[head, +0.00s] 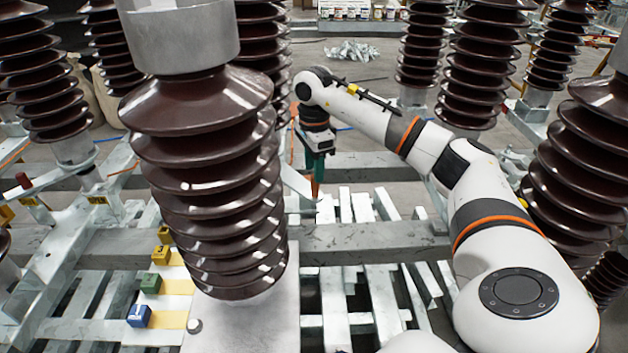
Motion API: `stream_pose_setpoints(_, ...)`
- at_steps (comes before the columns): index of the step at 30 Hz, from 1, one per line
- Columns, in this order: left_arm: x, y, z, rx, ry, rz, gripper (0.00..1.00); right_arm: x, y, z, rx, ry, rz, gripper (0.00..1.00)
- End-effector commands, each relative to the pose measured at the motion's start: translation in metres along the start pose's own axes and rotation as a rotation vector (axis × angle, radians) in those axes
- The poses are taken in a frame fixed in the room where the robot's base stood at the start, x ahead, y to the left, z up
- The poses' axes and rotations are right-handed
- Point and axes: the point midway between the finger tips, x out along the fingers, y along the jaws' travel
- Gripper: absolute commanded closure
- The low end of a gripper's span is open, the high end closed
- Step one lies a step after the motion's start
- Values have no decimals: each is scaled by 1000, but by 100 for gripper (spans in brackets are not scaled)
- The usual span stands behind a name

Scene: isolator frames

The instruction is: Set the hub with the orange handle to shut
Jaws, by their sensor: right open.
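My right gripper (316,178) points down beyond the large brown insulator, near the picture's middle. Its green fingers are open. A small orange upright piece (315,188), which looks like the orange handle, shows at the fingertips. I cannot tell whether the fingers touch it. A pale flat bar (296,181) slants just left of the fingers. The hub under the handle is not clearly visible, and its setting cannot be read. My left gripper is not in view.
A large brown ribbed insulator (208,165) stands close in front, left of my right arm. More insulators stand around. Blue (139,315), green (150,283) and yellow (162,254) blocks sit at lower left. A red-tipped lever (23,181) is at far left. Grey beams (370,240) cross below.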

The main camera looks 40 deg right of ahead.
Motion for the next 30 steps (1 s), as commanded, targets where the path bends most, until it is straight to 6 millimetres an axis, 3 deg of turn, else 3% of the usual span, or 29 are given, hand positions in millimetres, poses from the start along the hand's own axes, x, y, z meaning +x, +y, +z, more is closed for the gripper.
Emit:
stream_pose_setpoints(3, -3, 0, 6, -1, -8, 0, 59, 22, -1, 0, 0, -2, -3, 59)
stream_pose_setpoints(9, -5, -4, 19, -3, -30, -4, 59, 46, 0, 0, 0, 0, 0, 59)
stream_pose_setpoints(20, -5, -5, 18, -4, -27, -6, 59, 53, 0, 0, 0, 0, 1, 59)
stream_pose_setpoints(23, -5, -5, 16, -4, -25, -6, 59, 53, 0, 0, 0, 0, 1, 71)
stream_pose_setpoints(28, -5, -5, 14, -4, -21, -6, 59, 52, 0, 0, 0, 0, 1, 98)
stream_pose_setpoints(30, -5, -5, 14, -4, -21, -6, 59, 52, 0, 0, 0, 0, 1, 100)
